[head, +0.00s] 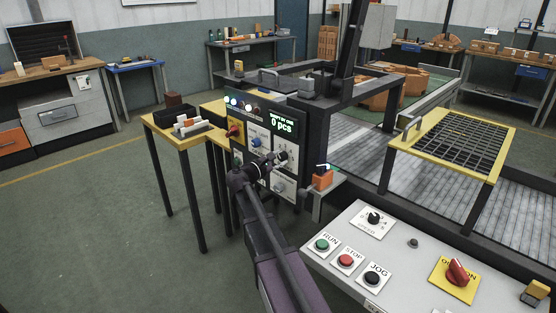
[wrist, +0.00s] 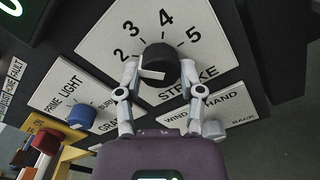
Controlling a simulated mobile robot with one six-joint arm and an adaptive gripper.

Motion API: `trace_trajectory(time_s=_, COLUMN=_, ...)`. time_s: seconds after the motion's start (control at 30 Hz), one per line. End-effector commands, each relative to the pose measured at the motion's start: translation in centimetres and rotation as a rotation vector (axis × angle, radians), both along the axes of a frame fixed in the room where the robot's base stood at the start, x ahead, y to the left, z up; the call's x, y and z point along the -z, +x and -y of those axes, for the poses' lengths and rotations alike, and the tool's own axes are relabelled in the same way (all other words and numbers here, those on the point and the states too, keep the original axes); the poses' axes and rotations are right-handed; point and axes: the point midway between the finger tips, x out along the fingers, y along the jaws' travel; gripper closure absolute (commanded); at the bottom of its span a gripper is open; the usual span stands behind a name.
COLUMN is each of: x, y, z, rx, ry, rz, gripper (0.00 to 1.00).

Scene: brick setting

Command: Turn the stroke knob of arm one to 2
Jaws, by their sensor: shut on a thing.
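The stroke knob (wrist: 160,65) is black and round with a white pointer bar. It sits on a white plate (wrist: 212,62) marked STROKE, with 2, 3, 4 and 5 readable around it. The pointer bar lies toward the left, a little below the 2. My gripper (wrist: 159,70) is shut on the knob, one finger on each side, and the left finger covers part of the scale. In the head view my gripper (head: 277,160) reaches the dark control panel (head: 262,122), whose display reads 0 pcs. No arm number is readable on the plate.
A blue prime light knob (wrist: 81,117) is at the left, and a grey knob (wrist: 214,129) is at the lower right. An orange block (head: 323,180) is right of the panel. A console (head: 400,235) with buttons and a red switch is in front.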

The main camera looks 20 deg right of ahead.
Motion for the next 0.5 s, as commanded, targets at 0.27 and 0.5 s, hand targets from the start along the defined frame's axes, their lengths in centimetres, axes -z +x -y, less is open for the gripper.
trace_trajectory(time_s=0.27, x=0.02, y=-0.18, z=0.23, rx=0.007, ry=-0.032, rz=-0.088, gripper=0.98)
trace_trajectory(time_s=0.5, x=0.03, y=-0.20, z=0.23, rx=0.007, ry=-0.037, rz=-0.102, gripper=0.98)
